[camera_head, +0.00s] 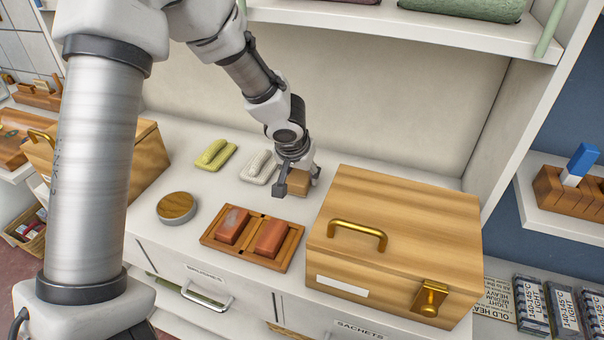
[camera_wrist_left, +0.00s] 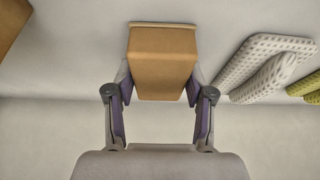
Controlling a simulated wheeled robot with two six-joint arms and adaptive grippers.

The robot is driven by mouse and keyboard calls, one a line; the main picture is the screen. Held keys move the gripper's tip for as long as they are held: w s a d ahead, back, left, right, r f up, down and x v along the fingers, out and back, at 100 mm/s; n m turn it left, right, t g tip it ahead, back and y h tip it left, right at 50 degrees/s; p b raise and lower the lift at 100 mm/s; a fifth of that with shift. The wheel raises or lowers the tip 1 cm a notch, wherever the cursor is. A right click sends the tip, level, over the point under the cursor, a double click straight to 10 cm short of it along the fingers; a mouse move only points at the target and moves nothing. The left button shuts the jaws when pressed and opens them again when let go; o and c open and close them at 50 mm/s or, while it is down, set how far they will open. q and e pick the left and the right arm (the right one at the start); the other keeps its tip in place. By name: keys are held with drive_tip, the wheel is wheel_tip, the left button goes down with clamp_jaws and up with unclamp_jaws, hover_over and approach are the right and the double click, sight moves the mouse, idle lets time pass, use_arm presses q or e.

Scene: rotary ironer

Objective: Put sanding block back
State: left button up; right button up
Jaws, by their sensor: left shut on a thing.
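My left gripper (camera_head: 299,183) is at the back of the white counter, between the white textured pad and the large wooden box. It is shut on a tan block (camera_head: 296,186), which I take to be the sanding block. In the left wrist view the block (camera_wrist_left: 162,62) sits between the two fingers (camera_wrist_left: 160,100), with a thin pale layer along its far edge. Part of the block is hidden by the gripper in the head view. Whether it touches the counter is hard to tell. My right gripper is not in view.
A wooden box (camera_head: 400,215) with a brass handle stands just right of the gripper. In front lies a wooden tray (camera_head: 240,252) with two reddish blocks. A round wooden disc (camera_head: 176,207), a white pad (camera_head: 259,167) and a yellow-green pad (camera_head: 215,154) lie to the left.

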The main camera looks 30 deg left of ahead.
use_arm(q)
drive_tip(key=o, duration=0.8)
drive_tip(key=shift+w+f, duration=0.1)
drive_tip(key=shift+f, duration=0.15)
drive_tip(key=o, duration=0.4)
drive_tip(key=shift+w, duration=0.2)
drive_tip(key=shift+s, duration=0.15)
drive_tip(key=shift+r, duration=0.2)
drive_tip(key=p+v, duration=0.3)
drive_tip(key=v, duration=0.9)
